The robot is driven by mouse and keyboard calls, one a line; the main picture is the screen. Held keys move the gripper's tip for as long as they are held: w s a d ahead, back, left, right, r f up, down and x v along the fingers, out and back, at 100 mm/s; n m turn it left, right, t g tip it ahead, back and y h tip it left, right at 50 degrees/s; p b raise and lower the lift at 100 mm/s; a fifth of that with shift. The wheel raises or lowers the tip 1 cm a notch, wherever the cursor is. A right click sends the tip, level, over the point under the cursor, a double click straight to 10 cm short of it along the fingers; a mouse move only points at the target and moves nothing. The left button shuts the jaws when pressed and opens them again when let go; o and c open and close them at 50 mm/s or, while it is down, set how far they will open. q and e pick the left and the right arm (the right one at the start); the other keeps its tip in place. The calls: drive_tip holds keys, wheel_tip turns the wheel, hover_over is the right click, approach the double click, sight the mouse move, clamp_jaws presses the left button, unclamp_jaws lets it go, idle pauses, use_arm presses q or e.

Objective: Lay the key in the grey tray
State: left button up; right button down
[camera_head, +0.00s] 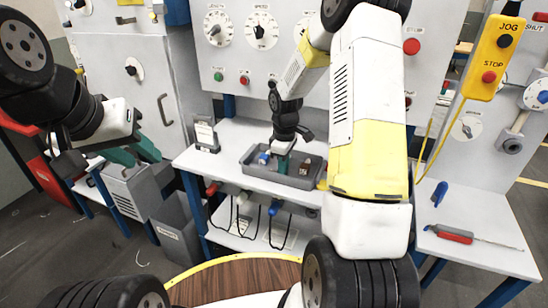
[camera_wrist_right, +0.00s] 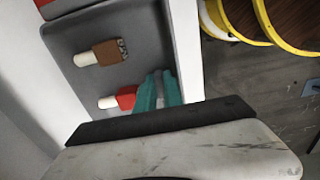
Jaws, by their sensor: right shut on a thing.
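The grey tray (camera_head: 252,172) stands on the white shelf of the machine, and its floor also shows in the right wrist view (camera_wrist_right: 85,78). My right gripper (camera_head: 282,163) reaches down into the tray. In the right wrist view its teal fingers (camera_wrist_right: 159,92) are close together over the tray floor near one wall. A thin grey sliver, which I take for the key (camera_wrist_right: 159,84), shows between them, mostly hidden. My left gripper (camera_head: 135,153) is far left, away from the tray, with its two teal fingers apart and nothing seen between them.
A brown-and-white piece (camera_wrist_right: 101,53) and a red-and-white piece (camera_wrist_right: 118,99) lie in the tray; the red one is close beside my right fingers. A blue piece (camera_head: 264,158) is at the tray's left. A red-handled screwdriver (camera_head: 455,237) lies on the right-hand table.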

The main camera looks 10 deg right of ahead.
drive_tip(key=shift+f, duration=0.15)
drive_tip(key=c, duration=1.4)
unclamp_jaws()
drive_tip(key=shift+r, duration=3.9)
